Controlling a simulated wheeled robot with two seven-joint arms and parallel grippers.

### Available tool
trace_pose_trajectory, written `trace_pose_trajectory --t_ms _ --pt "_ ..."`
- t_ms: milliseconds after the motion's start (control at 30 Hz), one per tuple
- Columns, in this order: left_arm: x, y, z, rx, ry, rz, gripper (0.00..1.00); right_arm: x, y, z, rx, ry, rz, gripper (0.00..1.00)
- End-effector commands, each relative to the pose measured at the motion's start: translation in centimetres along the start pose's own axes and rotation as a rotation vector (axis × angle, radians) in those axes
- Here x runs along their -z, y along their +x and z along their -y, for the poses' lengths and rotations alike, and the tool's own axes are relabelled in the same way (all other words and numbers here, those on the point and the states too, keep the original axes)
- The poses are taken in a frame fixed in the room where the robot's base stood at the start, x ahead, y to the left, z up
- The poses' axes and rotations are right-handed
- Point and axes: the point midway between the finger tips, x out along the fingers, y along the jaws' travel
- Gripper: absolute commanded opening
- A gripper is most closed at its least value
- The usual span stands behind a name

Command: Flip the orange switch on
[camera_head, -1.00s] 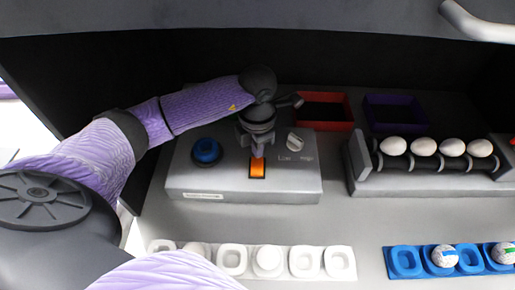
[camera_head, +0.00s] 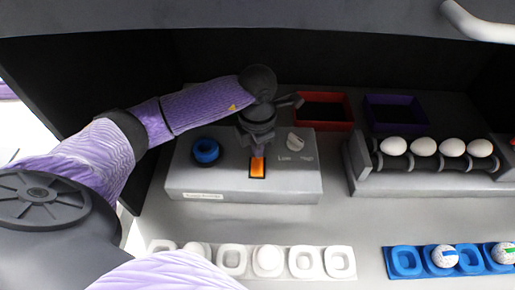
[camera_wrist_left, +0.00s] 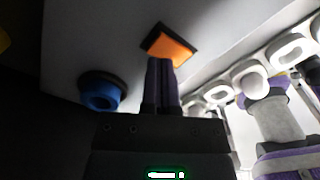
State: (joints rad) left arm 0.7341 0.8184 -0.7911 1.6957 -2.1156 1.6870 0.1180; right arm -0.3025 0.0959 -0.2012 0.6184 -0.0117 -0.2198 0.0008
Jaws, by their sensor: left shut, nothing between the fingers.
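The orange switch (camera_head: 257,167) sits in a dark frame on the sloped front of the grey control box (camera_head: 220,186). It also shows in the left wrist view (camera_wrist_left: 172,45). My left gripper (camera_head: 257,149) is just above and behind the switch in the head view. In the left wrist view my left gripper's fingers (camera_wrist_left: 161,62) are together, with nothing between them, and their tips overlap the switch's lower edge. I cannot tell whether they touch it. My right gripper is not in view.
A blue round button (camera_head: 206,151) and a white knob (camera_head: 295,141) are on the box. Red (camera_head: 325,126) and purple (camera_head: 396,129) bins stand behind. An egg roller rack (camera_head: 358,166) is at right. White (camera_head: 305,276) and blue (camera_head: 404,275) egg trays lie in front.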

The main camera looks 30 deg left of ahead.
Motion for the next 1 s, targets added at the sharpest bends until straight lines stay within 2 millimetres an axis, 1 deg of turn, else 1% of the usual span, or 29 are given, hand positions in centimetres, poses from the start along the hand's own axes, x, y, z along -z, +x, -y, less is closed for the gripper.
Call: trace_pose_trajectory --t_ms 267,1000 --pt "0.0 0.1 0.0 0.0 0.0 0.0 0.0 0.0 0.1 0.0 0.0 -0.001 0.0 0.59" --pt "0.0 1.2 0.0 0.0 0.0 -0.001 0.0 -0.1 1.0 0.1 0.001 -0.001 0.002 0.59"
